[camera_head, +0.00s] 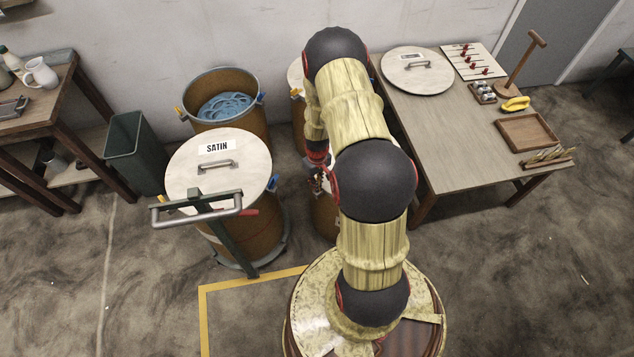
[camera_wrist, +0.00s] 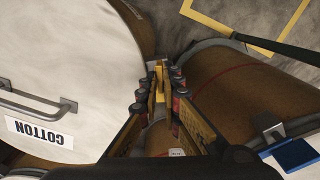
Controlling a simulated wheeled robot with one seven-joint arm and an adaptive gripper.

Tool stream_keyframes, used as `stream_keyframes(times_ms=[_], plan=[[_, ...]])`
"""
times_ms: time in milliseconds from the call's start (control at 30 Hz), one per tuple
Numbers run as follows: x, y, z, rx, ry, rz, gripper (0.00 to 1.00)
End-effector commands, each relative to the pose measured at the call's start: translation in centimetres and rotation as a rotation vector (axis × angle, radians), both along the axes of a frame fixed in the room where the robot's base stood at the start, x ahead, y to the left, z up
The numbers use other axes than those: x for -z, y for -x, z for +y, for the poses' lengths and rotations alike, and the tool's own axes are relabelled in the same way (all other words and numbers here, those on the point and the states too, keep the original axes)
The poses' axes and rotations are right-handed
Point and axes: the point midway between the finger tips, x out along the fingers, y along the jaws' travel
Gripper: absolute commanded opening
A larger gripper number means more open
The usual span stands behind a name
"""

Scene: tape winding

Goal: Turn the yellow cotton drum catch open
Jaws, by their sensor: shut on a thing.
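In the wrist view the cotton drum's white lid (camera_wrist: 70,60) fills the left side, with a grey handle and an upside-down COTTON label (camera_wrist: 40,132). My gripper (camera_wrist: 159,82) is at the lid's right edge, its fingers shut on the yellow catch (camera_wrist: 159,76). The fingers cover much of the catch, so how far it is turned cannot be told. In the head view my gripper (camera_head: 318,178) is partly hidden behind my arm. The arm also hides most of a brown drum (camera_head: 325,215) beneath it.
The SATIN drum (camera_head: 250,225) stands to the left, with a trolley handle (camera_head: 205,212) in front. An open drum (camera_head: 222,95) holding blue material is behind it. A wooden table (camera_head: 455,140) with a round lid (camera_head: 417,70) and trays stands right. Floor at the lower right is clear.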

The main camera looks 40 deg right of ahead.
Motion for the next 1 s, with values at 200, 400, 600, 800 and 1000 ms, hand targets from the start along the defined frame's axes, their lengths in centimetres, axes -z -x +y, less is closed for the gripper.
stream_keyframes(times_ms=[200,400,600,800,1000], plan=[[-0.05,-0.04,-0.03,-0.102,0.0,-0.001,0.0],[-0.03,-0.05,-0.04,-0.147,0.0,-0.001,0.0],[-0.02,-0.06,-0.04,-0.16,0.001,-0.001,0.0],[-0.02,-0.07,-0.04,-0.16,0.001,-0.001,0.0],[-0.02,-0.06,-0.04,-0.159,0.001,-0.001,0.13]])
